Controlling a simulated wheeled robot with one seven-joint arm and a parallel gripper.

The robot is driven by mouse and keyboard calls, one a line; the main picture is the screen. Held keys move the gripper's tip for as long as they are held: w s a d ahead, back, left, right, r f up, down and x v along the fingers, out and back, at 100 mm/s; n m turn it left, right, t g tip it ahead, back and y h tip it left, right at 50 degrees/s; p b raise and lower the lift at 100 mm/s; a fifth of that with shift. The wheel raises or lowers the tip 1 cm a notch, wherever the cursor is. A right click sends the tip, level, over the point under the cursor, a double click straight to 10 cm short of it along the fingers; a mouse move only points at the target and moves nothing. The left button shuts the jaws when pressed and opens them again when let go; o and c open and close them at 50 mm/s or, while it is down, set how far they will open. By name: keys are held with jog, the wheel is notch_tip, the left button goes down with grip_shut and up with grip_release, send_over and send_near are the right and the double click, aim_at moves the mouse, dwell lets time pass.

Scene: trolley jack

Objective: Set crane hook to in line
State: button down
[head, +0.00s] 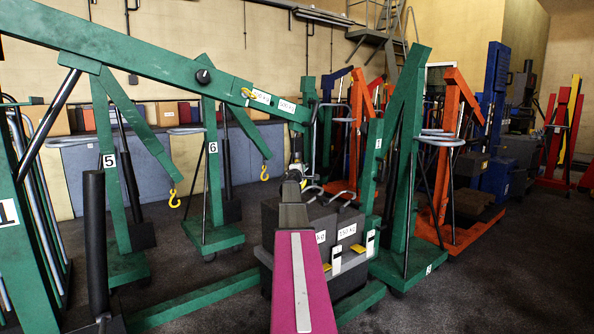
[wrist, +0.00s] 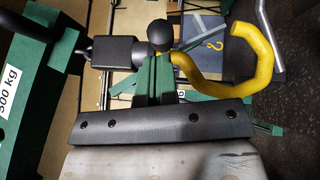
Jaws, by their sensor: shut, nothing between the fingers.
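The near green crane's boom (head: 150,58) crosses the upper left of the head view and ends above my gripper. Its yellow crane hook (wrist: 262,65) shows large in the wrist view, lying sideways in the picture with its curve to the right. A black block (wrist: 112,52) and a round black knob (wrist: 161,36) sit at its shank end. My gripper (wrist: 155,72) is shut and empty, its narrow green fingers close to the knob and shank; I cannot tell if they touch. In the head view my gripper (head: 293,182) is small below the boom tip, and the hook is mostly hidden.
Grey weights (head: 345,225) with handles stand behind my arm. Other green cranes, with yellow hooks (head: 174,198) and (head: 265,172), stand at the left behind it. An orange crane (head: 462,165) stands to the right. Dark floor (head: 500,285) is free at the front right.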

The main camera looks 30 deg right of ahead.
jog(key=shift+s+d, duration=0.15)
jog(key=shift+d, duration=0.35)
jog(key=shift+s+d, duration=0.15)
jog(key=shift+d, duration=0.35)
jog(key=shift+a, duration=0.1)
